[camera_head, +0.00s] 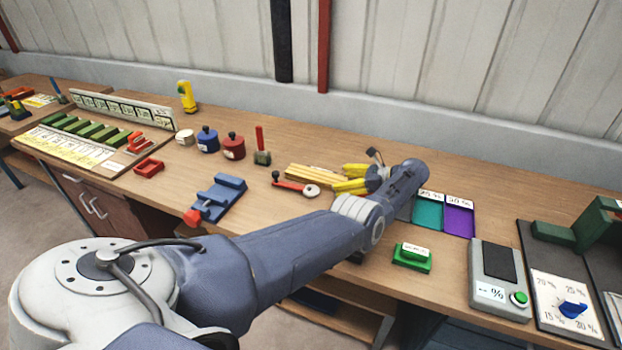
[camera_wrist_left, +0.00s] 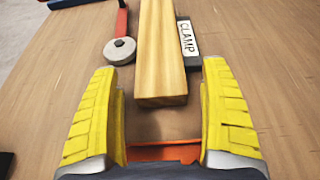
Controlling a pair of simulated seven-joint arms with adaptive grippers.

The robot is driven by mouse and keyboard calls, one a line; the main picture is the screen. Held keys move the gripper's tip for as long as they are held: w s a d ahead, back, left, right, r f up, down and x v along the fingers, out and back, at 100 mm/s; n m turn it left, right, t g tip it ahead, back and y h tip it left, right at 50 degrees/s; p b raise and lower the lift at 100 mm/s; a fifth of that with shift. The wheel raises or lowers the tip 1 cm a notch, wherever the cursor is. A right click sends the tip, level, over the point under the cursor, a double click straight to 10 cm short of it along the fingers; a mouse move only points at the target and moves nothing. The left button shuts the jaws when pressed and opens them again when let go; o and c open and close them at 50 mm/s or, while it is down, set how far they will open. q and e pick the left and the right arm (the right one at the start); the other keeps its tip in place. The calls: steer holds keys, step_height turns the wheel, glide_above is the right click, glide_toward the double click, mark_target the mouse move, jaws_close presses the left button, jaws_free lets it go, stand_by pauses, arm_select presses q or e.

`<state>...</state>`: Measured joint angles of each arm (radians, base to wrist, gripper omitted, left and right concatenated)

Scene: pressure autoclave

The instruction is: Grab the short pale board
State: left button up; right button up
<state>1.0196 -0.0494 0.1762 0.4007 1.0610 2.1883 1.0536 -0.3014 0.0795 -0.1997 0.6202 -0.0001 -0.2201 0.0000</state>
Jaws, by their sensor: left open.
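The pale board (camera_head: 312,175) lies on the workbench, just left of my left gripper (camera_head: 350,178) in the head view. In the left wrist view the board (camera_wrist_left: 160,48) runs away from me, with its near end between the two yellow fingers in the picture. My left gripper (camera_wrist_left: 160,72) is open, with a gap on each side of the board. I cannot tell whether the fingers are at the board's height. Its far end is cut off in the wrist view, and the gripper partly covers the boards in the head view. My right gripper is not in view.
A plate marked CLAMP (camera_wrist_left: 187,42) lies close along the board's right side in the wrist view. A red-handled tool with a round grey end (camera_wrist_left: 119,50) is on its left. Teal (camera_head: 428,212) and purple (camera_head: 459,220) mats lie right of the gripper.

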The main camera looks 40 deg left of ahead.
arm_select(q)
steer(key=shift+x, duration=1.05)
steer(key=c, duration=1.5)
steer(key=shift+r, duration=0.1)
